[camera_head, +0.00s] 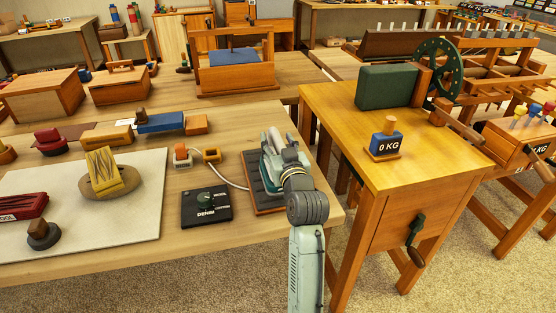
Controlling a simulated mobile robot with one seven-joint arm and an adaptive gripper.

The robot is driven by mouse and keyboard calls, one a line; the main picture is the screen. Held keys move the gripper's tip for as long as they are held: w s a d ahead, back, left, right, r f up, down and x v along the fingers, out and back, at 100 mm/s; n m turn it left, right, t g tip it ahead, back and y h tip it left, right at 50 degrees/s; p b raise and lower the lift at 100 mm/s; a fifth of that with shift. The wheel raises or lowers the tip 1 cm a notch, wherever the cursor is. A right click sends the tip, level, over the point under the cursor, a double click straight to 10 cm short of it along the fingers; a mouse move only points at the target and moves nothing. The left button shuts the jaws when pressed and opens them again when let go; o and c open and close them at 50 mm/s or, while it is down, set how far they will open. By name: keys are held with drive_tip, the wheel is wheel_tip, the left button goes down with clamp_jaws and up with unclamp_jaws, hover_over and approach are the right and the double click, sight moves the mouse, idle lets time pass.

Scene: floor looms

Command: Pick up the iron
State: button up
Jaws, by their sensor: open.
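A dark ridged pad with a wooden edge (256,183) lies near the right end of the long wooden table. A pale grey-green shape on it, apparently the iron (268,172), is mostly hidden behind my arm. A white cord runs from the pad to a small orange and white block on the left. My pale arm reaches up from the bottom of the view, and my gripper (278,150) is over the pad. My gripper is open. Its fingertips are hard to make out against the iron, and I cannot tell if they touch it.
A pale mat (120,235) holds a wooden block and a red case. A separate wooden stand (440,165) to the right bears a weight marked 0 KG (386,141). A gap separates it from the table.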

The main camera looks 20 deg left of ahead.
drive_tip(key=shift+c, duration=0.4)
clamp_jaws()
idle(0.5)
drive_tip(key=shift+r, duration=0.15)
